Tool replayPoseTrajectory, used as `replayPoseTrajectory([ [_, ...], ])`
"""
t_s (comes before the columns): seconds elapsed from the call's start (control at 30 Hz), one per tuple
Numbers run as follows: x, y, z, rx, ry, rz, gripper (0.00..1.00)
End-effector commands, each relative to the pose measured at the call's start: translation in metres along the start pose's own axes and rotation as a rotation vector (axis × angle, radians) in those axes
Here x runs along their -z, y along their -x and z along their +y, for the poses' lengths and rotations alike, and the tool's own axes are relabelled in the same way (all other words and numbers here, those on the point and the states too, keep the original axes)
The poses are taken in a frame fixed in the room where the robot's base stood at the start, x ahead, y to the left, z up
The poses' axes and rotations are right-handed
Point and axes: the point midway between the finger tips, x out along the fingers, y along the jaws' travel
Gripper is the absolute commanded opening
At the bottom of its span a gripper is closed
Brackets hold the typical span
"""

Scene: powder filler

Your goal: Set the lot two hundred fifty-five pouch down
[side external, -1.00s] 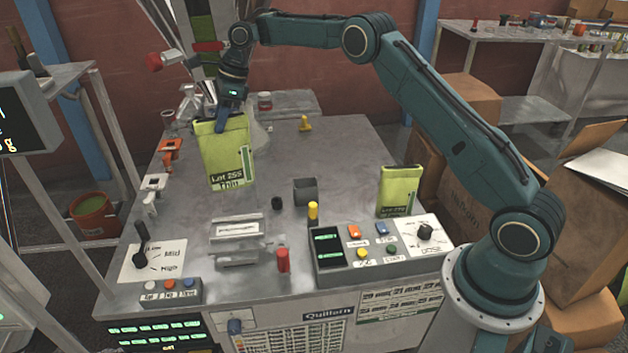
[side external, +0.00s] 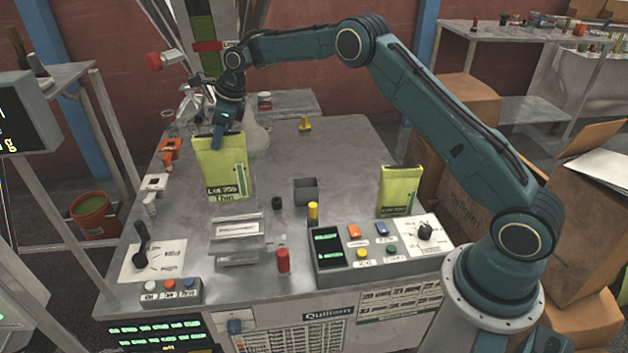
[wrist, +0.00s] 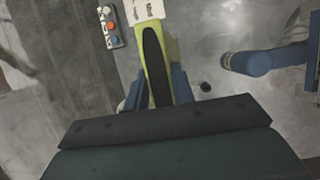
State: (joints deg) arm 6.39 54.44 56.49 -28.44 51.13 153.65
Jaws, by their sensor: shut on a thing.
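The lot 255 pouch (side external: 222,172), yellow-green with a dark label band reading "Lot 255" and "Thin", hangs upright from my gripper (side external: 218,140). My gripper is shut on its top edge. In the wrist view the pouch (wrist: 154,60) shows from above, pinched between the blue fingers. Its lower edge is close to the steel table top (side external: 345,150); I cannot tell whether it touches. A second, smaller yellow-green pouch (side external: 398,188) stands at the right behind the control box; its label is too small to read surely.
A slotted metal block (side external: 238,230) lies just in front of the pouch. A dark open box (side external: 306,191), black knob (side external: 277,203) and red cylinder (side external: 283,260) stand to its right. Orange and white clips (side external: 170,149) line the left edge.

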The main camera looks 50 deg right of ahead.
Motion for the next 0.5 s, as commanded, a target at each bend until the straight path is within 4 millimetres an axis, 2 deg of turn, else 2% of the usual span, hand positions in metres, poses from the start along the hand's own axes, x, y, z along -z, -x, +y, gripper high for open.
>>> replayPoseTrajectory([
  [0.3,0.023,-0.056,0.0,0.0,0.0,0.0,0.0],
  [0.5,0.032,-0.078,0.0,0.001,0.001,-0.001,0.0],
])
